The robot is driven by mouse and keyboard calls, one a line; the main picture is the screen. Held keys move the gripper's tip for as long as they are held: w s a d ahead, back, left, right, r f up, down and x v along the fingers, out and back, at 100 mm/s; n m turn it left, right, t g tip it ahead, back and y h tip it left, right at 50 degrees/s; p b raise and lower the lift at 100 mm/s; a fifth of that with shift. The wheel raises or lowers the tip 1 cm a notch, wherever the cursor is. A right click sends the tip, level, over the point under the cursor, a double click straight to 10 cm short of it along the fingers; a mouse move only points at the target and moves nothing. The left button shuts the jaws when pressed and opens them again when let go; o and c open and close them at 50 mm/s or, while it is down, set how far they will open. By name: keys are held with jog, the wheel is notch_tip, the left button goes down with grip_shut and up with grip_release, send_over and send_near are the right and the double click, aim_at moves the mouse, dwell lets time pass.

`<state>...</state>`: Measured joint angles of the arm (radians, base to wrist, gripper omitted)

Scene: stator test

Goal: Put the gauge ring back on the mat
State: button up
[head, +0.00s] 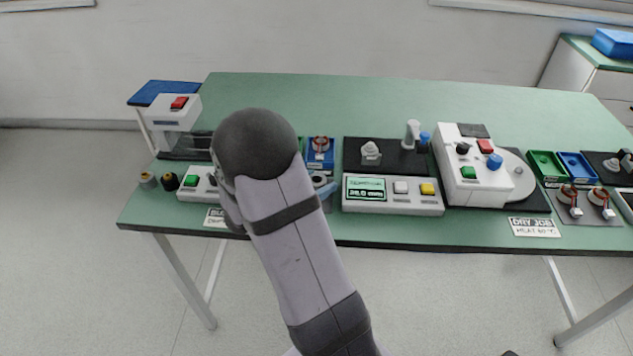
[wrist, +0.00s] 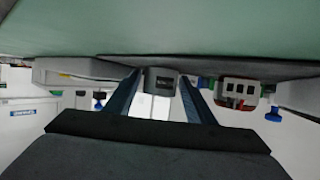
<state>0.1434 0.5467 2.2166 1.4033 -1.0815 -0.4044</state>
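In the wrist view my gripper (wrist: 160,84) shows as two dark blue fingers that stand apart. A grey piece (wrist: 163,80) with a dark patch lies between or just beyond the fingertips. I cannot tell whether the fingers touch it, or whether it is the gauge ring. In the head view my arm hides my gripper. A black mat (head: 393,170) lies behind the display unit (head: 393,208). It bears a grey hub-like piece (head: 371,151), a pale upright piece (head: 411,134) and a blue piece (head: 425,137). I cannot make out the gauge ring for certain.
A white station (head: 470,160) with coloured buttons stands right of the mat. Green (head: 546,180) and blue trays and small motor parts are further right. A red-button station (head: 176,112) stands left. The rear of the green table is clear.

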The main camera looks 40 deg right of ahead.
dwell(0.3)
jog(key=shift+r, duration=0.25)
jog(key=v, duration=1.2)
jog(key=shift+f+p, duration=0.1)
jog(key=shift+p, duration=0.3)
